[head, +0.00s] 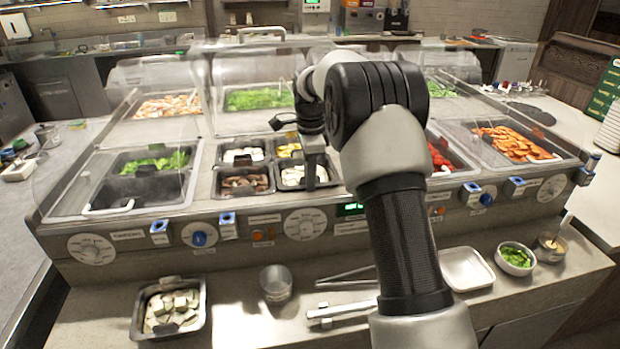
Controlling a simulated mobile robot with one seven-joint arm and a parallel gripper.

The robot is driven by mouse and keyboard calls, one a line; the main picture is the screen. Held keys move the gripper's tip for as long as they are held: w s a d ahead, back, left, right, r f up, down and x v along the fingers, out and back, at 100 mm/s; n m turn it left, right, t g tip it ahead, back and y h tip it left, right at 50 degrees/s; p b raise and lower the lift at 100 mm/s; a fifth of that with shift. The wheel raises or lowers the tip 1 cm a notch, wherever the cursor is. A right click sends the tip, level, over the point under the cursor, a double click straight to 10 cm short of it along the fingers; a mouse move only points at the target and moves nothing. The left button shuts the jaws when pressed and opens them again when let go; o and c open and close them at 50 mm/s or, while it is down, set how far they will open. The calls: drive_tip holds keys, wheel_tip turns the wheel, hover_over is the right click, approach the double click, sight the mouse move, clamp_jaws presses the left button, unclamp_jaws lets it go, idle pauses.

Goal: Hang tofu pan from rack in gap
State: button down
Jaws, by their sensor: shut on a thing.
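A small dark pan of pale white pieces (292,176), which looks like the tofu pan, sits at the front right of a group of small pans in the middle well. My gripper (313,184) points down at this pan's right part and is shut on it, seemingly at its edge. The exact grip is too small to see. The pan looks level, with its rim near the height of its neighbours. The rack bars and the gap under it cannot be made out. My arm hides the area right of the pan.
Neighbouring pans hold brown pieces (244,184), white pieces (243,155) and yellow pieces (289,149). On the front counter stand a dark pan of pale cubes (170,308), a metal cup (276,283), tongs (340,311), a white tray (467,268) and a bowl of greens (515,258). Clear guards rise behind.

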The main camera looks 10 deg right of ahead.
drive_tip(key=shift+s+f, duration=0.2)
drive_tip(key=shift+f, duration=0.25)
drive_tip(key=c, duration=1.7)
unclamp_jaws()
drive_tip(key=shift+f, duration=0.15)
wheel_tip(320, 180, up, 19)
drive_tip(key=shift+s+f+p, duration=0.1)
drive_tip(key=shift+f+p, duration=0.1)
drive_tip(key=shift+p, duration=0.85)
